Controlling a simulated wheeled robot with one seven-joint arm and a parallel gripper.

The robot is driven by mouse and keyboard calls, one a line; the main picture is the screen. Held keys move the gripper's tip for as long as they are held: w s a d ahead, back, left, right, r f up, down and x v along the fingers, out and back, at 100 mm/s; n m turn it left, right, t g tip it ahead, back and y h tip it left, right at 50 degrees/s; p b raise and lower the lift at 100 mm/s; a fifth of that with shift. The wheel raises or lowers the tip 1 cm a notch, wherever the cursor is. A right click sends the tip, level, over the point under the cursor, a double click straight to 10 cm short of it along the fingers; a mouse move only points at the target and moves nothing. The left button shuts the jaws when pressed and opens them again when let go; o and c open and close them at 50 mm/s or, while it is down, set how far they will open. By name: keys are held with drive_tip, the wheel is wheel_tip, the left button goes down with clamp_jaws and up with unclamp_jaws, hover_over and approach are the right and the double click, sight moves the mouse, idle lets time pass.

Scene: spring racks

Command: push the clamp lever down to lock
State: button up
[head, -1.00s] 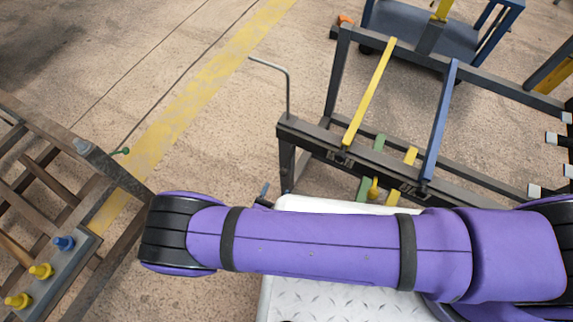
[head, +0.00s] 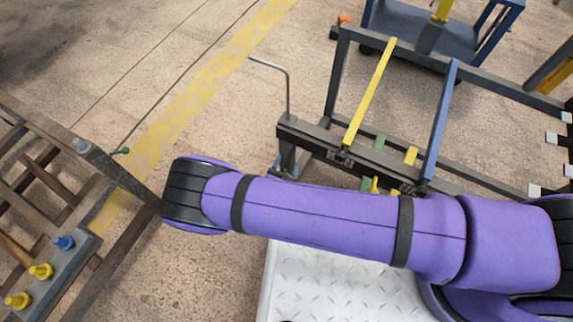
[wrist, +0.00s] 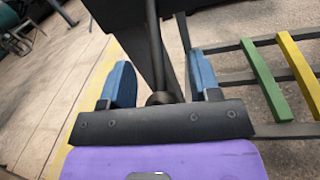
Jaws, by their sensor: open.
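A thin grey bent rod (head: 288,92), which looks like the clamp lever, stands up at the left corner of the dark rack (head: 300,132), its top bent to the left. In the wrist view, my gripper (wrist: 160,82) has its two blue fingers spread wide. A dark rod (wrist: 154,45) shows between them, with a rounded dark end close to the palm. I cannot tell whether this rod is the same lever or whether a finger touches it. In the head view, my purple arm hides most of the gripper.
The rack carries a yellow bar (head: 370,90) and a blue bar (head: 440,120). A second rack with blue and yellow knobs (head: 41,271) stands at lower left. A blue cart (head: 400,22) is behind. Open floor with a yellow stripe (head: 190,110) lies between the racks.

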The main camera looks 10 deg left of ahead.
clamp_jaws()
drive_tip(key=shift+w+f, duration=0.15)
drive_tip(key=shift+f, duration=0.1)
unclamp_jaws()
drive_tip(key=v, duration=1)
drive_tip(key=shift+s, duration=0.35)
